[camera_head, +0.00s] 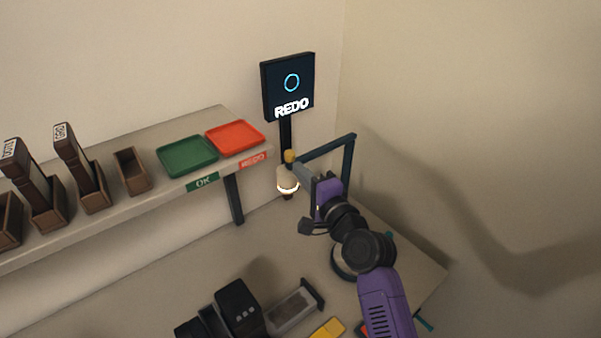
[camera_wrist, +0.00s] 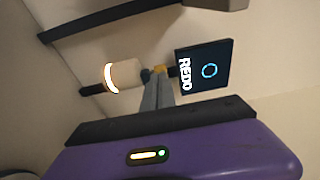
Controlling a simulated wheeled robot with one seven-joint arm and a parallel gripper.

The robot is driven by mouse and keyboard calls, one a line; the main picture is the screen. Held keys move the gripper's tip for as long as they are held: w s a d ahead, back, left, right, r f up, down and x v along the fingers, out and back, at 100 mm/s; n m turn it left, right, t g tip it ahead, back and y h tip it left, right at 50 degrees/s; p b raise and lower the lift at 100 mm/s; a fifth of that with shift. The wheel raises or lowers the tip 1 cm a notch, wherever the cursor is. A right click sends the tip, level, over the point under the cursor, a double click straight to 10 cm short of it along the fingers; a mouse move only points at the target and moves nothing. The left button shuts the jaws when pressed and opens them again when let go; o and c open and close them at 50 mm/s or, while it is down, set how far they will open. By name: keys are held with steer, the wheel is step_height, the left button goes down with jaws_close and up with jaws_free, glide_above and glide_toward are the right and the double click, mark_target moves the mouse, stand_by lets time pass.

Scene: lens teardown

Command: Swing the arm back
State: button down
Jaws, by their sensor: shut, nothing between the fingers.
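A dark teal bracket arm (camera_head: 328,147) reaches left from an upright post at the bench's back right. By its left end are a yellow knob (camera_head: 290,156) and a pale cylinder with a glowing ring (camera_head: 287,178). My gripper (camera_head: 297,166) is shut and empty, its grey fingertips close to the knob; I cannot tell if they touch. In the wrist view, my shut fingers (camera_wrist: 158,78) point at the yellow knob (camera_wrist: 160,70), between the pale cylinder (camera_wrist: 125,74) and the REDO screen. My purple wrist hides part of the bracket.
The REDO screen (camera_head: 288,86) stands behind the knob. A shelf (camera_head: 120,208) on the left holds a green tray (camera_head: 187,156), a red tray (camera_head: 235,138) and brown holders. A black device (camera_head: 238,306) and a grey fixture (camera_head: 293,308) are on the bench below.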

steer(key=s+a, duration=0.4)
steer(key=s, duration=0.5)
steer(key=shift+s+p, duration=0.15)
steer(key=shift+p, duration=0.15)
steer(key=s+d+r+n+t, duration=0.2)
steer(key=d+r+n, duration=0.1)
steer(key=r+n, duration=0.1)
steer(key=s+d+f+n+t+h, duration=0.1)
steer(key=s+d+f+n+h, duration=0.15)
steer(key=s+d, duration=0.4)
steer(key=s+d+f+n+h, duration=0.2)
steer(key=s+d+f+n, duration=0.15)
steer(key=s, duration=0.55)
steer(key=s+d+f+n+g+h, duration=0.1)
steer(key=s+d+f, duration=0.1)
steer(key=s, duration=0.7)
steer(key=s+d+f+g+h+b, duration=0.1)
steer(key=s+d, duration=0.3)
steer(key=s, duration=0.5)
steer(key=s+d+f+n+g+h, duration=0.1)
steer(key=s+d+f+g, duration=0.1)
steer(key=s, duration=0.7)
steer(key=shift+d+f+n+h+b, duration=0.3)
steer(key=shift+d+h, duration=0.05)
steer(key=shift+d, duration=0.45)
